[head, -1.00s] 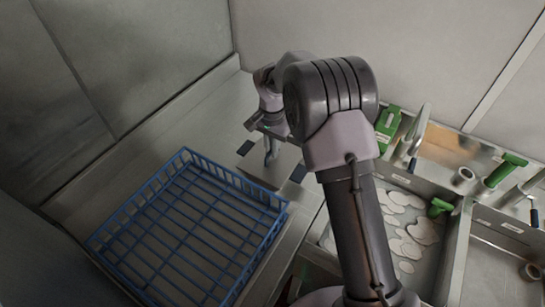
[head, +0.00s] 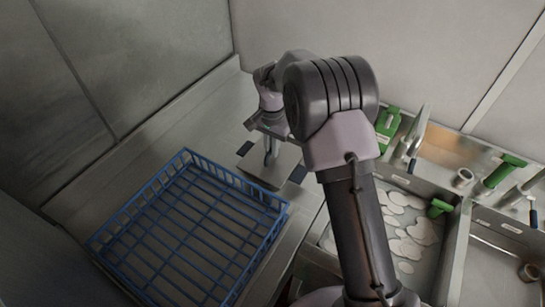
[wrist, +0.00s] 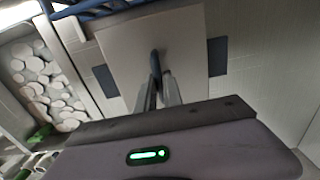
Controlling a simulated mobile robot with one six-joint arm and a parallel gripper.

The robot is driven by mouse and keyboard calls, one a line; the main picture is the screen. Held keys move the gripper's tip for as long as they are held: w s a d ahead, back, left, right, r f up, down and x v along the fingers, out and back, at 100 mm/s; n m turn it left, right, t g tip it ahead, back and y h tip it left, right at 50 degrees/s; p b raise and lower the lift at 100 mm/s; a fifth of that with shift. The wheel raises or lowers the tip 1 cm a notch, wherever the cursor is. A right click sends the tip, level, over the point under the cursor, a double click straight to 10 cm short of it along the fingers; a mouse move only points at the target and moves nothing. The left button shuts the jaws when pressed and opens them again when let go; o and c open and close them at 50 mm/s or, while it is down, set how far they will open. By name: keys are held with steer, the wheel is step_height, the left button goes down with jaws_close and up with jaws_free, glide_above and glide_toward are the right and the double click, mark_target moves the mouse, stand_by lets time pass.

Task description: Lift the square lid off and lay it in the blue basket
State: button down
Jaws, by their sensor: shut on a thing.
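The square lid (head: 262,177) is a flat grey metal plate behind the right end of the blue basket. In the wrist view the lid (wrist: 130,52) fills the upper middle, with a small dark knob (wrist: 157,56) near its centre. My gripper (head: 270,160) points down over the lid. In the wrist view my gripper's fingers (wrist: 158,76) are shut on the knob. The blue basket (head: 142,190) is an open wire basket, empty, left of my gripper. Part of the basket (wrist: 90,6) shows at the wrist view's top edge. I cannot tell how high the lid stands over the surface.
Dark pads (head: 245,148) (head: 298,174) lie on either side of the lid. At right, a metal tray (head: 390,265) holds several pale discs, beside green-handled tools (head: 500,170). Walls stand at the left and back. My arm hides part of the counter.

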steer(key=shift+r+p, duration=1.5)
steer(key=shift+r, duration=0.7)
